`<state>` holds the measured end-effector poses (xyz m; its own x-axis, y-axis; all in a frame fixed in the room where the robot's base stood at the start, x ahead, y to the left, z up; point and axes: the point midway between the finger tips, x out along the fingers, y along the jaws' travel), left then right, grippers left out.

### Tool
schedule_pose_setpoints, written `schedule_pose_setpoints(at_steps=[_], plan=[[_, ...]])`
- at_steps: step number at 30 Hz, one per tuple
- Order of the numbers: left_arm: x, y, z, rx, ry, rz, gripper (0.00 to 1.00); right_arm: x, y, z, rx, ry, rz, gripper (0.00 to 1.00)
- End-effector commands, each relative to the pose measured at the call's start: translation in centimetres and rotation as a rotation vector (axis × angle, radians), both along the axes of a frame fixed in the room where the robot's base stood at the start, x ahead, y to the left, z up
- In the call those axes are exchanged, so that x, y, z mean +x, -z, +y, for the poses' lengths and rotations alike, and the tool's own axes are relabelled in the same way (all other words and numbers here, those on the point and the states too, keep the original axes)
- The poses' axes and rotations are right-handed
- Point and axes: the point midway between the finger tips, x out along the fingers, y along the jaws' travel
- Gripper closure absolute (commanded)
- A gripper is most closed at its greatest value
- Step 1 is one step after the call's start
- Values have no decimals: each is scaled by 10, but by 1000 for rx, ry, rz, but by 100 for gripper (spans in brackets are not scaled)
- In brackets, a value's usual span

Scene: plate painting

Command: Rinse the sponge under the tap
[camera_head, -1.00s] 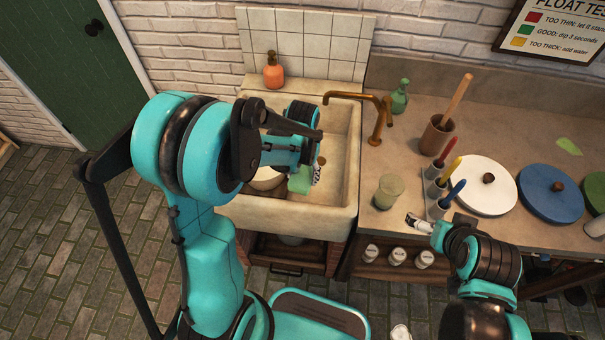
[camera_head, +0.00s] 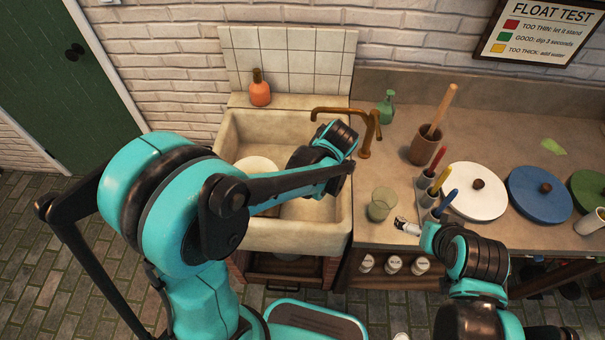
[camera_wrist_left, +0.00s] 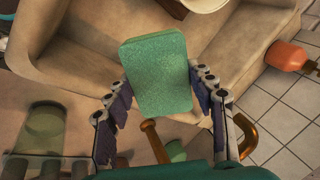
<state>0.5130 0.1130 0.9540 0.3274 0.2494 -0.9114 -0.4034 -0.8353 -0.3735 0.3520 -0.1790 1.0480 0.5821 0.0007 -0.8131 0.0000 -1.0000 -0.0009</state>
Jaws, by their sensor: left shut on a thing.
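The green sponge (camera_wrist_left: 158,70) is held between the fingers of my left gripper (camera_wrist_left: 156,90) in the left wrist view, above the sink. In the head view my left wrist covers the sponge and gripper; it is over the right part of the sink, close to the tap. The copper tap (camera_head: 368,125) stands at the sink's right back edge, its spout reaching left over the pale stone sink (camera_head: 240,130). No water shows at the spout. Part of the tap shows in the left wrist view (camera_wrist_left: 247,135). My right gripper (camera_head: 407,226) is by the counter's front edge, its opening unclear.
A white bowl (camera_head: 258,166) sits in the sink. An orange bottle (camera_head: 260,92) stands on the back ledge. A glass (camera_head: 382,204), green bottle (camera_head: 386,107), handled tools in a rack (camera_head: 427,187) and lidded round pots (camera_head: 474,202) crowd the counter to the right.

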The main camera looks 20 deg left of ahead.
Motion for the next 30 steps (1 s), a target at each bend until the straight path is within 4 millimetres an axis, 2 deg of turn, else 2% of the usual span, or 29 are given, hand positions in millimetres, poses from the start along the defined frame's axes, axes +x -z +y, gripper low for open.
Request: schedule_pose_setpoints(at_steps=[4,6,15,23,30], plan=[[7,-19,-21,63,111,-60,69,0,-2,0,0,0,0,0],[8,2,-17,60,99,-55,69,0,12,0,0,0,0,0],[7,47,-17,57,96,-54,69,0,43,0,0,0,0,0],[12,56,-13,57,94,-54,69,0,47,0,0,0,0,0],[30,60,-1,58,92,-54,69,0,51,0,0,0,0,0]])
